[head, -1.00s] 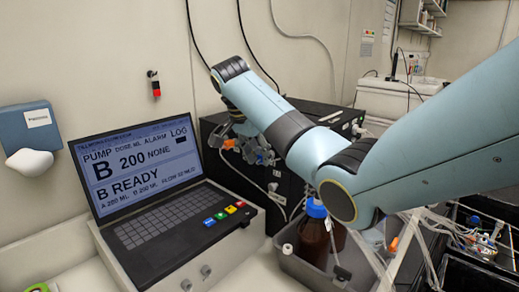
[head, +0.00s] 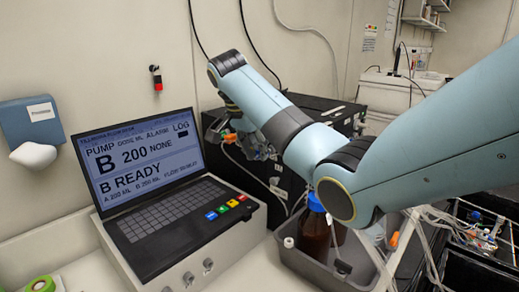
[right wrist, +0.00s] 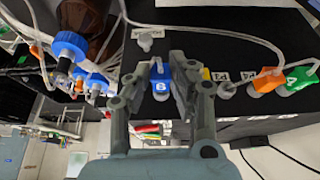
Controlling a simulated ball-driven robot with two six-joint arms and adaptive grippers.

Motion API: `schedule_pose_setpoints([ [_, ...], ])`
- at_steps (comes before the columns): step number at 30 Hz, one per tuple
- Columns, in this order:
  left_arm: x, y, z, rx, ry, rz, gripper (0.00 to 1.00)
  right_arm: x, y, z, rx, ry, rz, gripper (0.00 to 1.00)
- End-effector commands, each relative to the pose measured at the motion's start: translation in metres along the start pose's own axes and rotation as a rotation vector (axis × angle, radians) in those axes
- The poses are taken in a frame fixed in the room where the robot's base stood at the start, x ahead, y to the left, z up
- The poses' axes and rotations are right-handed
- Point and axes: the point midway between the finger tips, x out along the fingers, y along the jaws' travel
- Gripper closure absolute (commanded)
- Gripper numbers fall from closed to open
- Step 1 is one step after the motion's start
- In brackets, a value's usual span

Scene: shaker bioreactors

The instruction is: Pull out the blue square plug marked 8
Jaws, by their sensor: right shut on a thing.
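The blue square plug (right wrist: 160,83) shows in the right wrist view, with a white mark like an 8 on its face. It sits between the fingertips of my right gripper (right wrist: 161,68), which is shut on it. The plug is at the face of a black box (right wrist: 225,40); whether it is still seated there cannot be told. In the head view my right gripper (head: 248,146) is at the front of the black box (head: 262,183), and the blue plug is hidden there. My left gripper is in neither view.
Orange (right wrist: 266,82) and green (right wrist: 297,80) plugs with tubes sit right of the gripper in the wrist view. A laptop (head: 150,190) stands left of the box. A grey tray (head: 290,252) with brown bottles (head: 313,235) is below my arm.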

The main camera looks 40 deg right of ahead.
Motion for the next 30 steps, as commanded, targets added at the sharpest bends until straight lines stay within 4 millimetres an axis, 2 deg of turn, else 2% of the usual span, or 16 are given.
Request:
schedule_pose_setpoints([
  [30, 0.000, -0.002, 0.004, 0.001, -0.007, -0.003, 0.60, -0.006, 0.000, 0.015, 0.000, 0.000, 0.000, 1.00],
])
